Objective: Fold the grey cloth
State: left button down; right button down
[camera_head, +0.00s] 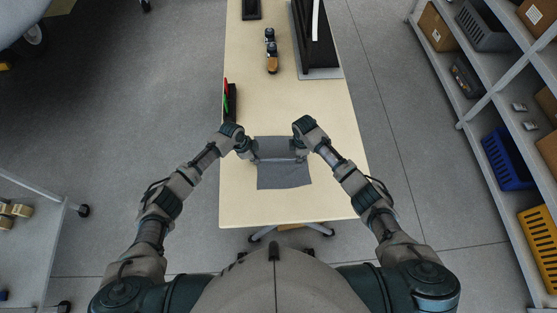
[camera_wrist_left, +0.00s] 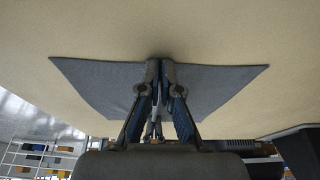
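The grey cloth (camera_head: 284,176) lies on the pale table, with a crease or raised band across it between my two hands. Its near part lies flat. My left gripper (camera_head: 251,150) is at the cloth's left edge. In the left wrist view its fingers (camera_wrist_left: 160,66) are together at the edge of the cloth (camera_wrist_left: 215,82) and look shut on it. My right gripper (camera_head: 300,150) is at the cloth's right edge, pointing down; its fingertips are too small and hidden to tell whether they are closed.
The wooden table (camera_head: 285,210) is clear in front of the cloth and to its right. A dark holder with red and green items (camera_head: 229,101) stands at the left edge. A bottle-like object (camera_head: 272,62) and a black item on a grey mat (camera_head: 318,73) are further back.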

pick_arm(q)
jog(key=shift+s+a+f, duration=0.1)
pick_arm(e)
jog(key=shift+s+f, duration=0.2)
